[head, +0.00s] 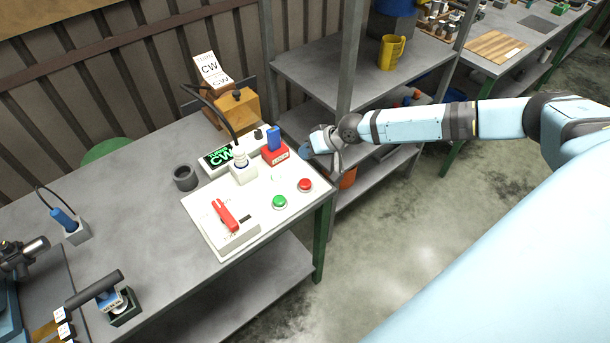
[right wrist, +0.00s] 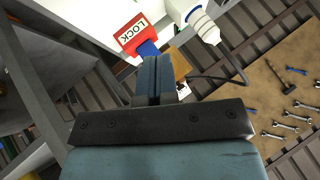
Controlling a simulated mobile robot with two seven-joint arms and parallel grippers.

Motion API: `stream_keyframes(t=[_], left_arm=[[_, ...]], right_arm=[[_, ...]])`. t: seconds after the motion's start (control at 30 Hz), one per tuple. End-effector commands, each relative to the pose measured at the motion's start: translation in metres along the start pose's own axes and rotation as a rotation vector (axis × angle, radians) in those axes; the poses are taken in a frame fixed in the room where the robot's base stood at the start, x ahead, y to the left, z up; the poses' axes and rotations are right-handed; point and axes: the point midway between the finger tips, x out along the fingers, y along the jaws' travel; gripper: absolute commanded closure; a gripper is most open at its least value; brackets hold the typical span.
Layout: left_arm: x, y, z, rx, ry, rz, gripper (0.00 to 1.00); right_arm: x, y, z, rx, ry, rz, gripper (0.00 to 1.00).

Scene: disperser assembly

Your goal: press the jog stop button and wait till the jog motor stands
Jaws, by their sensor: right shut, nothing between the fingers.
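The white control panel (head: 252,208) lies on the grey bench. A red round button (head: 305,185) sits near its right edge, with a green round button (head: 279,202) in front and to the left. Which one is the jog stop shows no readable label. My right gripper (head: 306,151) is shut and empty, just off the panel's back right corner, beside the red block with a blue top (head: 274,151). Its fingers (right wrist: 155,78) show in the right wrist view. My left gripper is not in view.
A red lever (head: 225,214) and a white plug with a cable (head: 241,165) are on the panel. A brown block (head: 238,107) stands behind. A shelf rack (head: 345,75) is close to my right arm.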

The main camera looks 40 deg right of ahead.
Motion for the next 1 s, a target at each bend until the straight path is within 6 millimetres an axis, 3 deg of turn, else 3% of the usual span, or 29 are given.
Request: stream_keyframes(t=[0.27,0.7,1.0], left_arm=[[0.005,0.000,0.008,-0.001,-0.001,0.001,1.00],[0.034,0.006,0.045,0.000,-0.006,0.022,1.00],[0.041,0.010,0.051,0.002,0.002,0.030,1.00]], right_arm=[[0.007,0.005,0.006,-0.001,0.000,-0.001,1.00],[0.048,0.034,0.035,-0.001,0.000,-0.002,1.00],[0.062,0.044,0.045,-0.001,0.000,-0.001,1.00]])
